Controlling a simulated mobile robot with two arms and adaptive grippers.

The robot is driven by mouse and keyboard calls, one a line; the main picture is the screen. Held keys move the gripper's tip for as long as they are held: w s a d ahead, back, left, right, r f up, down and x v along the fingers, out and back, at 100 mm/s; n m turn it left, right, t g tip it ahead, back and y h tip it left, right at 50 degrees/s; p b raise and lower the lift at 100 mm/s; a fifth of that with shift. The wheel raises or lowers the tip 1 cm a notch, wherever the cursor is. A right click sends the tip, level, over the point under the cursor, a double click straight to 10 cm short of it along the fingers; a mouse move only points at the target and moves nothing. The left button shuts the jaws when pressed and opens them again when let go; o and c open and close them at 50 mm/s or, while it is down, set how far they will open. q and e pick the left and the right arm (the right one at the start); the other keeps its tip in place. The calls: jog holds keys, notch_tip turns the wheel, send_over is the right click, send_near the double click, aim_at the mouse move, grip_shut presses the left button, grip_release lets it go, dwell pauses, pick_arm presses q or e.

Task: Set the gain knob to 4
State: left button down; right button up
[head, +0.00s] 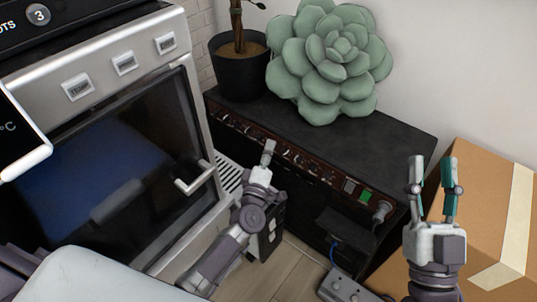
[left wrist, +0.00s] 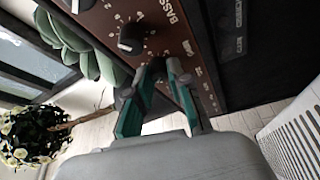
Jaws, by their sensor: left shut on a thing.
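The black amplifier (head: 375,140) stands against the wall with a brown panel of small knobs along its upper front edge. My left gripper (head: 268,148) reaches up to this panel. In the left wrist view its teal-padded fingers (left wrist: 160,80) are shut on a knob beside the BASS knob (left wrist: 131,39). I take it to be the gain knob; the fingers largely hide it, and its pointer and label cannot be read clearly. My right gripper (head: 433,172) is open and empty, in front of a cardboard box and away from the panel.
An oven (head: 110,130) with a bar handle stands close on the left. A large succulent (head: 325,55) and a dark plant pot (head: 240,70) sit on the amplifier. The cardboard box (head: 485,185) is on the right. A grey pedal (head: 345,287) lies on the floor.

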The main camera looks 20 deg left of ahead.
pick_arm(q)
jog(key=shift+f+m+t+b, duration=0.15)
jog(key=shift+m+t+b, duration=0.2)
jog(key=shift+m, duration=0.45)
pick_arm(e)
jog(key=shift+s+d+r+t+y, duration=0.2)
jog(key=shift+s+r+t+y, duration=0.4)
jog(key=shift+s+r+t, duration=0.8)
pick_arm(q)
jog(key=shift+h, duration=0.4)
pick_arm(e)
jog(key=shift+r, duration=0.15)
pick_arm(q)
jog(key=c, duration=1.1)
grip_release()
jog(key=shift+o, duration=0.2)
